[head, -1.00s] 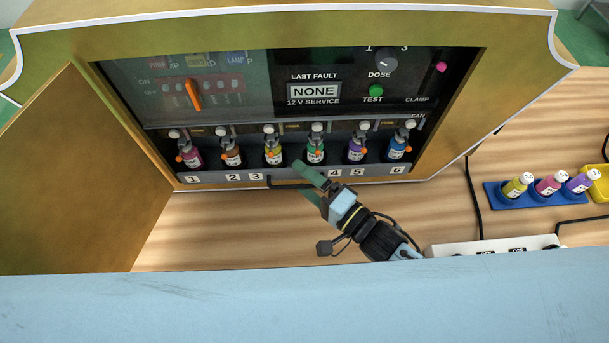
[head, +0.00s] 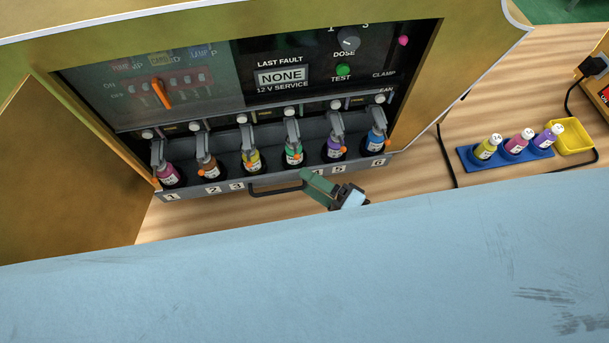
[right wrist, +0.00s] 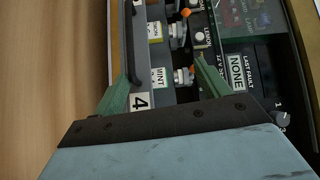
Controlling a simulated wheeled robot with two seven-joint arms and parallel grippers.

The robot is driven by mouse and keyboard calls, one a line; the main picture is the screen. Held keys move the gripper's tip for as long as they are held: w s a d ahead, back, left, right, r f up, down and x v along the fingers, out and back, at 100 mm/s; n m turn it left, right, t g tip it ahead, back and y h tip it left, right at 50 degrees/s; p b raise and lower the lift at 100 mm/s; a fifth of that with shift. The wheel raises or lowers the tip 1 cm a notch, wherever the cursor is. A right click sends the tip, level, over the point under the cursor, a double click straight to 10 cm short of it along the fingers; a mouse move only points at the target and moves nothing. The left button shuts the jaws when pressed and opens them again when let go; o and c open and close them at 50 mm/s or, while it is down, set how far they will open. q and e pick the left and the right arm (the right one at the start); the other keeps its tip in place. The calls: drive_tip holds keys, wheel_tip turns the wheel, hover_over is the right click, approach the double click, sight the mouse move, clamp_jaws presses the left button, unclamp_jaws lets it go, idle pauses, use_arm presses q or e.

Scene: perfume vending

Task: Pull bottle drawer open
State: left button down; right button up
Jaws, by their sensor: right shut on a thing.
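The bottle drawer (head: 192,193) is a grey tray at the foot of the machine, standing partly out from it. It holds a row of several coloured bottles, with numbered labels on its front. Its black bar handle (head: 272,191) is on the middle of the front and also shows in the right wrist view (right wrist: 131,45). My right gripper (head: 314,184) is at the handle's right end, near label 4. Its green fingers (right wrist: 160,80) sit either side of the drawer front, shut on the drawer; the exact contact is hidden. My left gripper is out of view.
A control panel with a green button (head: 343,70) and orange lever (head: 161,93) is above the drawer. An open door panel (head: 70,180) is at left. A blue rack (head: 510,155) with three bottles and a yellow tray (head: 572,137) are at right.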

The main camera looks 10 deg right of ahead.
drive_tip(key=shift+d+r, duration=0.6)
drive_tip(key=shift+c, duration=1.1)
drive_tip(key=shift+s+d, duration=0.15)
drive_tip(key=shift+s, duration=0.05)
drive_tip(key=c, duration=0.6)
drive_tip(key=shift+s+f, duration=0.1)
drive_tip(key=shift+f, duration=0.1)
drive_tip(key=shift+c, duration=0.2)
drive_tip(key=shift+s+f, duration=0.1)
